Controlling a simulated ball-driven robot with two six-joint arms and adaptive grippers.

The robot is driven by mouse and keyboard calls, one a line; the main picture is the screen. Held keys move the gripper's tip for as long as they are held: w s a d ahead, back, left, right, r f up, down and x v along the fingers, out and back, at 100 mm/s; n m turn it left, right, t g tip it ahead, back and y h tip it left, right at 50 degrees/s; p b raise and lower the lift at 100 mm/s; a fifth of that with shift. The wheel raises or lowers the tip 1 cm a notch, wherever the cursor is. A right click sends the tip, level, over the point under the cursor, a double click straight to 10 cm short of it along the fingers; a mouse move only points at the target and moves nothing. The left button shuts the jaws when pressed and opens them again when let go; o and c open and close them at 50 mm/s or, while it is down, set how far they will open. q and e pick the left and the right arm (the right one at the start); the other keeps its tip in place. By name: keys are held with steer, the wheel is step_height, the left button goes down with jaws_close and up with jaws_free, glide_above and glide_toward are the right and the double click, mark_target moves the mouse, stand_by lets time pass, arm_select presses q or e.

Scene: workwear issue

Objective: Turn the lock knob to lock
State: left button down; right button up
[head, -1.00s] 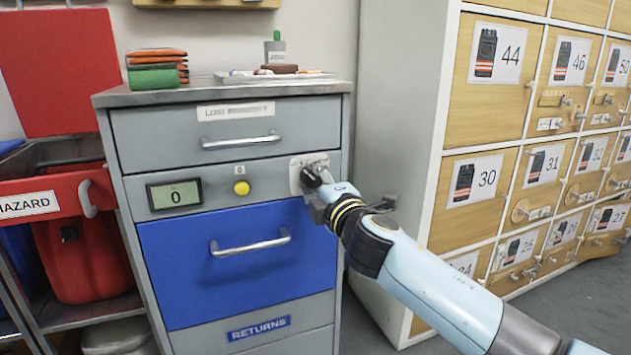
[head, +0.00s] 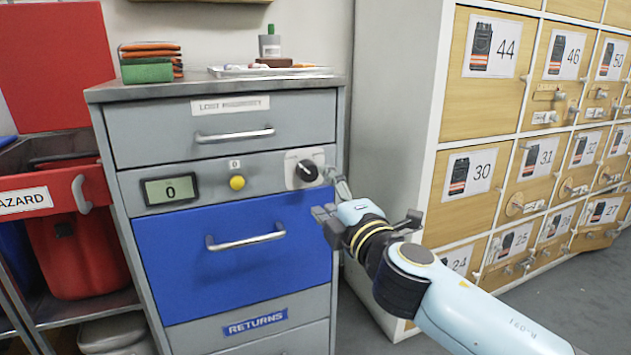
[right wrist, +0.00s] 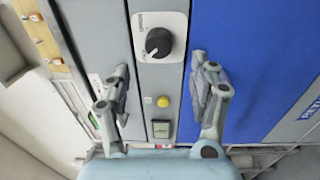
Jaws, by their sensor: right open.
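The lock knob (head: 307,171) is a round black knob on a white plate (head: 293,180), at the right end of the grey cabinet's control strip. It also shows in the right wrist view (right wrist: 158,43), with a small pale mark on its lower left edge; the plate's lettering is too small to read. My right gripper (head: 343,188) is just right of and below the knob in the head view, apart from it. In the right wrist view its two fingers (right wrist: 160,88) stand wide apart with nothing between them, and the knob is beyond the tips. My left gripper is not in view.
Left of the knob are a yellow button (head: 237,182) and a display (head: 171,190) reading 0. Below is a blue drawer (head: 190,270); above is a grey drawer (head: 150,135). Numbered wooden lockers (head: 480,115) stand to the right. A red bin (head: 85,245) stands left.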

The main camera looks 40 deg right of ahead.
steer(key=v, duration=0.4)
steer(key=shift+s, duration=0.1)
stand_by(0.3)
steer(key=s+d+f+m+g, duration=0.1)
steer(key=s+f+m+g, duration=0.3)
steer(key=f, duration=0.8)
steer(key=s+d+f+m+g, duration=0.25)
steer(key=s+f, duration=0.35)
steer(key=f, duration=0.6)
steer(key=s+a+f+m+g, duration=0.1)
steer(key=s+f+m+g, duration=0.45)
steer(key=s+f, duration=0.8)
steer(key=s+a+f+m+g+y, duration=0.2)
steer(key=s+f+g, duration=0.15)
steer(key=s, duration=0.35)
steer(key=s+a+f+m+g+y, duration=0.1)
steer(key=s+a+f+g, duration=0.25)
steer(key=s, duration=0.35)
arm_select(q)
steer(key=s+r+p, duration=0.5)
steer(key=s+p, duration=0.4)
steer(key=p, duration=0.4)
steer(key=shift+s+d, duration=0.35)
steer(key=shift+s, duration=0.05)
arm_select(e)
steer(key=s+r+t, duration=0.1)
steer(key=s+r, duration=0.3)
steer(key=s, duration=0.5)
steer(key=shift+s+d, duration=0.2)
